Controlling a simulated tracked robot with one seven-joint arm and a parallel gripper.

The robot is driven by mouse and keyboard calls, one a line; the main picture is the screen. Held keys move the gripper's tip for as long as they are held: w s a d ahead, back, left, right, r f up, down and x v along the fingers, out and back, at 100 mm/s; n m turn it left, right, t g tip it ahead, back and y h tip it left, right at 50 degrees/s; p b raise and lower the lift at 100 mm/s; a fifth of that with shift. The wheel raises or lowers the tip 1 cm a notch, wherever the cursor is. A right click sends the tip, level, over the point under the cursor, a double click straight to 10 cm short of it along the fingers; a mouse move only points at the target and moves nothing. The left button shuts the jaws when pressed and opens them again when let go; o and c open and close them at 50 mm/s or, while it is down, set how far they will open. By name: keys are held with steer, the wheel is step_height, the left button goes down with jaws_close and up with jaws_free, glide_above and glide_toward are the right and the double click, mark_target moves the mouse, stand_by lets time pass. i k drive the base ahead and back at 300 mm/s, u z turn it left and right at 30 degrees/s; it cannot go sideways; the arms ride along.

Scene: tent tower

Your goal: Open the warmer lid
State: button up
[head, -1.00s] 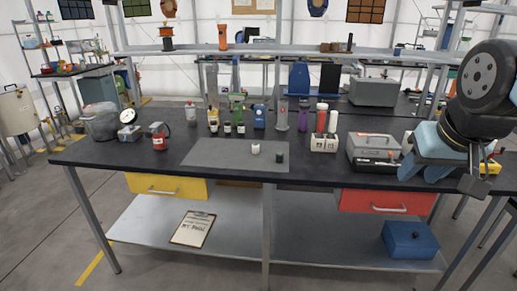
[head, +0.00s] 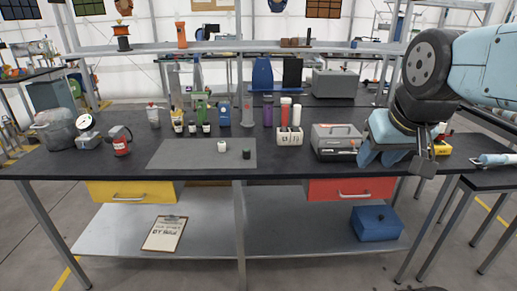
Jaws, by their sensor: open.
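A grey box with a handle on its lid, which looks like the warmer (head: 335,131), stands at the right part of the dark bench. Its lid looks closed. A dark front strip shows below the lid. Nothing shows between the fingers.
A grey mat (head: 180,155) holds two small jars. A yellow object (head: 441,147) is partly hidden behind my gripper. A second table (head: 490,178) stands at the right.

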mark_target(323, 131)
steer(key=k, duration=0.55)
steer(key=z, duration=0.65)
steer(key=i, duration=1.4)
steer(key=u, duration=0.65)
